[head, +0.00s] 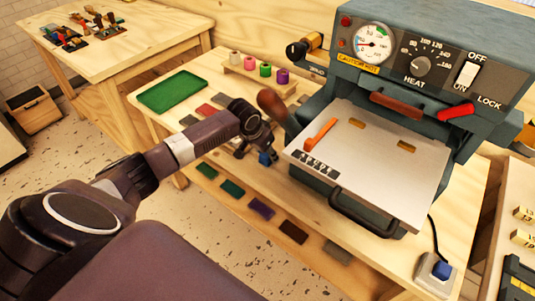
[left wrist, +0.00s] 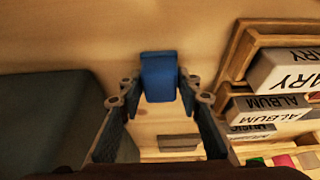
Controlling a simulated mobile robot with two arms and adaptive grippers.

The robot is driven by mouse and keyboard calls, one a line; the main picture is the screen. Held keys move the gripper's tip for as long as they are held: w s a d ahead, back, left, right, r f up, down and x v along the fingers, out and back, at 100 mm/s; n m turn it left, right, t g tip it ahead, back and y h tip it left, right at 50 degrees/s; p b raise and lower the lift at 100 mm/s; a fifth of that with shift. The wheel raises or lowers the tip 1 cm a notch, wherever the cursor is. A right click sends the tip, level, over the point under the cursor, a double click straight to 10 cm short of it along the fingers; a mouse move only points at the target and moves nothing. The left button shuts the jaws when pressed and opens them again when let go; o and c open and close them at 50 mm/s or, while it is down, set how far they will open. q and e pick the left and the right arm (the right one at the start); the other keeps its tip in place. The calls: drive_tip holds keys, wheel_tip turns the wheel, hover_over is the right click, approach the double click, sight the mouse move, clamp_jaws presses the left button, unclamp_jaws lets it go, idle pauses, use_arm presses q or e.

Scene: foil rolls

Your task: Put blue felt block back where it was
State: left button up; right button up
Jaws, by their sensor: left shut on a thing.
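The blue felt block (head: 266,158) is between the fingertips of my left gripper (head: 257,150), beside the front left of the hot press. In the left wrist view the blue felt block (left wrist: 158,77) is pinched between the two fingers of my left gripper (left wrist: 160,92). I cannot tell whether the block touches the table. My right gripper is not in view.
The hot press (head: 400,110) with its metal plate (head: 345,165) stands on the right of the table. A green tray (head: 175,92) and coloured spools on a rack (head: 255,75) are behind. Foil pieces lie on the lower shelf (head: 245,230). Lettered blocks (left wrist: 285,70) sit in wooden holders.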

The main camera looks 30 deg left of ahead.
use_arm(q)
drive_tip(key=shift+f, duration=0.1)
drive_tip(key=o, duration=1.1)
drive_tip(key=v, duration=1.2)
